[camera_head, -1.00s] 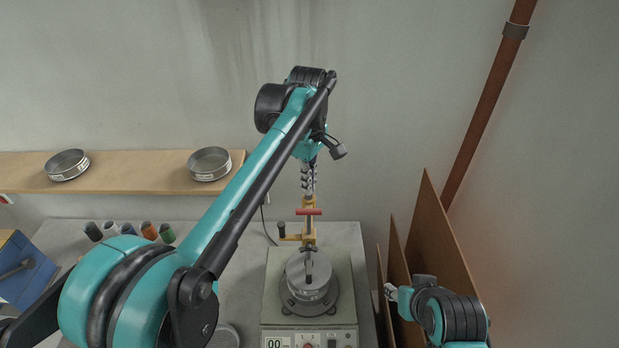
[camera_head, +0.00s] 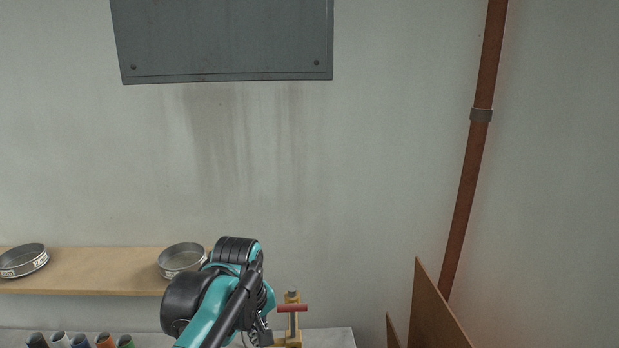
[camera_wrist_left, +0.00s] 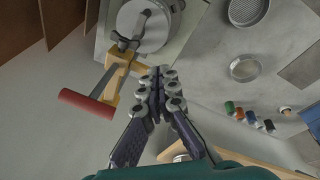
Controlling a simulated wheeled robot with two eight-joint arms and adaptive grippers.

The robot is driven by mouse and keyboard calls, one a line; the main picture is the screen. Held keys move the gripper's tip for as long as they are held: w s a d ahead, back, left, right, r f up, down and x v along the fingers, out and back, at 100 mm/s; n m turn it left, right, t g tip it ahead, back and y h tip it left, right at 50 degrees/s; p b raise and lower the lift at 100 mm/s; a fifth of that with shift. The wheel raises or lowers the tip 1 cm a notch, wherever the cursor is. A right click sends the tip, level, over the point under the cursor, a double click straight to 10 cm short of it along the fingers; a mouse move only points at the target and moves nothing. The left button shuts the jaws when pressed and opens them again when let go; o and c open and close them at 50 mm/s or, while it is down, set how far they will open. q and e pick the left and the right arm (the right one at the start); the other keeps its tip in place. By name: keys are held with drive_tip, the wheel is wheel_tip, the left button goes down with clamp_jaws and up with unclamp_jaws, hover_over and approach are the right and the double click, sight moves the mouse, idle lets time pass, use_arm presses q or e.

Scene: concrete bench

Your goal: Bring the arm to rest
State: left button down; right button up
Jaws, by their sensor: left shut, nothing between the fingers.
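My left arm (camera_head: 225,290) shows at the bottom of the head view, left of the yellow clamp with a red handle (camera_head: 292,308). In the left wrist view my left gripper (camera_wrist_left: 159,78) is shut, its fingers together with nothing between them. It is beside the yellow clamp (camera_wrist_left: 120,65) and its red handle (camera_wrist_left: 88,104); no contact is clear. A round metal pan or lid (camera_wrist_left: 155,32) on the bench machine lies beyond the fingertips. My right gripper is out of both current views.
A wooden shelf (camera_head: 95,270) holds two sieves (camera_head: 22,261). Several coloured spools or jars (camera_head: 103,341) stand below it. Brown boards (camera_head: 432,308) lean at the right. A grey panel (camera_head: 225,38) hangs above on the wall. More sieves (camera_wrist_left: 244,69) lie on the bench.

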use_arm(q)
drive_tip(key=s+a+f+m+t+b, duration=0.1)
drive_tip(key=s+f+b, duration=0.3)
drive_tip(key=f, duration=0.6)
drive_tip(key=s+a+f+m+t+b, duration=0.2)
drive_tip(key=s+a+f+m+b, duration=0.2)
drive_tip(key=f+b, duration=0.3)
drive_tip(key=s+a+f+m+t+b, duration=0.1)
drive_tip(key=s+f+b, duration=0.4)
drive_tip(key=f, duration=0.7)
drive_tip(key=shift+s+a+f+m+t+b, duration=0.2)
drive_tip(key=shift+a+f+m+t+b, duration=0.15)
drive_tip(key=shift+a+m+b, duration=0.55)
drive_tip(key=shift+d+p, duration=0.2)
drive_tip(key=shift+p, duration=0.1)
